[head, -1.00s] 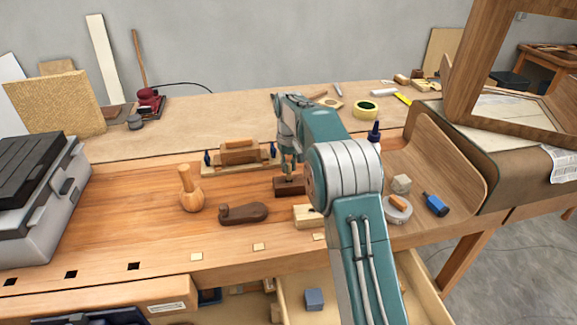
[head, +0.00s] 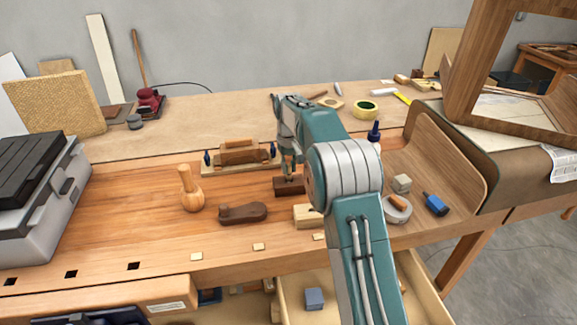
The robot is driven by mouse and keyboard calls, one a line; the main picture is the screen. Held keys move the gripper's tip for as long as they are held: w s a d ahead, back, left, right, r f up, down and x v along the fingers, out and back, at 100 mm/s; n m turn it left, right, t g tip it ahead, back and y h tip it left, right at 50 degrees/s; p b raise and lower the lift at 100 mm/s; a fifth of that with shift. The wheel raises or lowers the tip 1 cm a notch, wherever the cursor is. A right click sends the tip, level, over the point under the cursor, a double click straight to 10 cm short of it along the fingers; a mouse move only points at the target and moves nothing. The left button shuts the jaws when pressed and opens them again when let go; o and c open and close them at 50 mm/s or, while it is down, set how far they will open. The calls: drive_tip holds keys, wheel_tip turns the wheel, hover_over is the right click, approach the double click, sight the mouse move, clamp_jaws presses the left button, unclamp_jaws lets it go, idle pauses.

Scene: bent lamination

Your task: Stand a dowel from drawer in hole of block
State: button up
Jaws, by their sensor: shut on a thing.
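My gripper (head: 289,173) is at the dark brown block (head: 282,189) on the workbench, with its fingertips pointing down at the block's top. It is shut on the dowel, which is too small and too covered by the fingers to make out clearly. I cannot tell whether the dowel's lower end is in the hole or just above it. The hole itself is hidden at this size. The drawer (head: 428,287) below the bench front is open, and my arm covers part of its inside.
A pale wood block (head: 305,216), a dark wooden plane (head: 243,213) and a wooden mallet (head: 190,190) stand near the block. A clamped wooden piece (head: 240,157) lies behind it. A tape roll (head: 398,213) and curved panel (head: 445,160) are right. The bench's left middle is clear.

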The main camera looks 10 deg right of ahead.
drive_tip(key=shift+f, duration=0.65)
idle(0.5)
drive_tip(key=o, duration=0.8)
drive_tip(key=o, duration=0.4)
drive_tip(key=shift+r, duration=4.05)
